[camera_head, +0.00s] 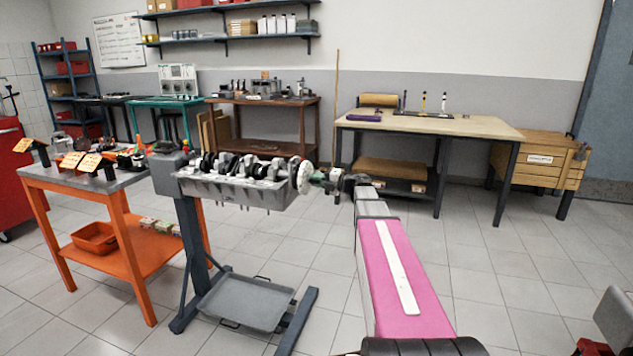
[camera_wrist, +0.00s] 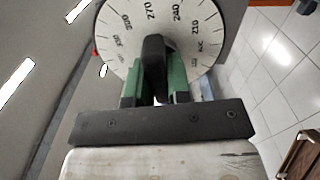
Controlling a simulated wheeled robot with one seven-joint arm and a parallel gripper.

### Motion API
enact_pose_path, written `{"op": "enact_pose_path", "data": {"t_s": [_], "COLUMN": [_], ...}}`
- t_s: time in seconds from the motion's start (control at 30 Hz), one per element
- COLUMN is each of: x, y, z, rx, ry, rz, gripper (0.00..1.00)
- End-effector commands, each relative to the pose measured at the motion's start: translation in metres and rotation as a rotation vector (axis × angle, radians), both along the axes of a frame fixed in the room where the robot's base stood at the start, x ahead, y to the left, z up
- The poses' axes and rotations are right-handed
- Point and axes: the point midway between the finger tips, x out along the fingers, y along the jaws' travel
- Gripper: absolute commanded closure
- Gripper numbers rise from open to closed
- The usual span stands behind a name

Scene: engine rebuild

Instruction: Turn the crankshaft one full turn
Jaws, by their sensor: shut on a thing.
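The crankshaft (camera_head: 246,169) lies along the top of a grey engine block (camera_head: 238,193) held on a stand. A white degree wheel (camera_head: 305,177) is at its right end. In the wrist view the wheel (camera_wrist: 203,58) faces me, with 270 and 240 near its top. My gripper (camera_head: 330,181) is at the wheel's outer side. In the wrist view its green fingers (camera_wrist: 155,80) are shut on a dark upright bar (camera_wrist: 154,52) in front of the wheel's centre. The bar hides the wheel's middle, and its far end cannot be seen.
A grey drip tray (camera_head: 248,302) sits low on the engine stand (camera_head: 190,245). An orange cart (camera_head: 128,258) with parts and yellow labels stands left of it. A workbench (camera_head: 470,127) stands behind to the right.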

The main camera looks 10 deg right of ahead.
Motion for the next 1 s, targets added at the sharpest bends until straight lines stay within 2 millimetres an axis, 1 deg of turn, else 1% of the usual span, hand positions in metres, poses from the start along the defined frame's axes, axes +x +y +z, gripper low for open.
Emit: {"op": "enact_pose_path", "data": {"t_s": [0.43, 0.47, 0.5, 0.53, 0.83, 0.93, 1.0], "x": [-0.002, -0.002, -0.001, -0.001, -0.001, -0.004, -0.008], "y": [0.000, 0.000, 0.000, 0.000, -0.001, -0.006, -0.013], "z": [-0.002, -0.002, -0.002, -0.002, -0.001, 0.000, 0.000], "rx": [0.000, 0.000, 0.001, 0.001, 0.003, 0.004, 0.004], "ry": [0.011, 0.011, 0.011, 0.011, 0.009, 0.008, 0.008], "rz": [0.002, 0.002, 0.002, 0.002, 0.001, -0.001, -0.002], "gripper": [1.00, 0.79, 0.66, 0.56, 0.56, 0.56, 0.56]}}
